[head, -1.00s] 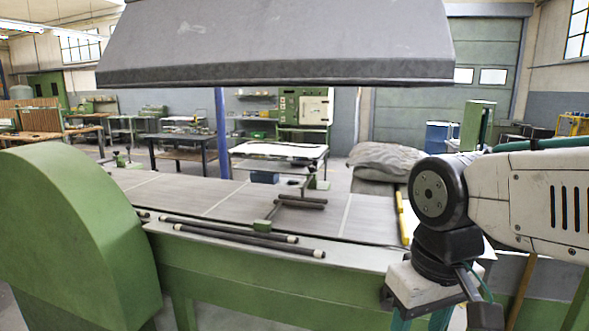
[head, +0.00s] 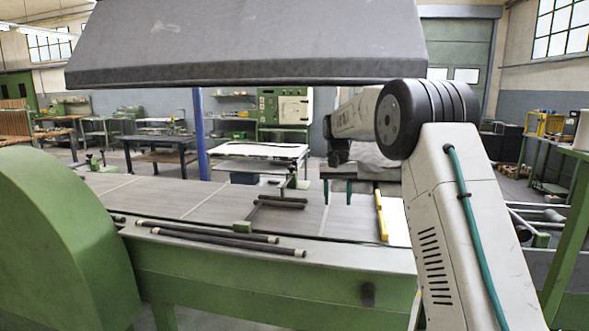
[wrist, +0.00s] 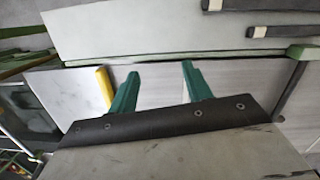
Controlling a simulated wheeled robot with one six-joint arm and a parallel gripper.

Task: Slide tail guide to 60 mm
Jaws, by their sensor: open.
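A guide (head: 280,203) with dark bars and green blocks stands on the grey table of the green machine, right of the table's middle. A similar fixture (head: 97,163) stands at the table's far left. No label shows which is the tail guide, and no scale is readable. My gripper (head: 337,192) is open and empty above the table, right of the nearer guide and apart from it. Its two teal fingers point down. In the wrist view the open fingers (wrist: 160,75) have bare table between them, and a dark bar (wrist: 290,92) with a green end lies to their right.
Two black rods (head: 215,238) lie along the front ledge. A yellow bar (head: 381,215) beside a white sheet lies at the table's right end. A grey hood (head: 245,45) hangs overhead, and a green rounded housing (head: 60,235) stands at the left.

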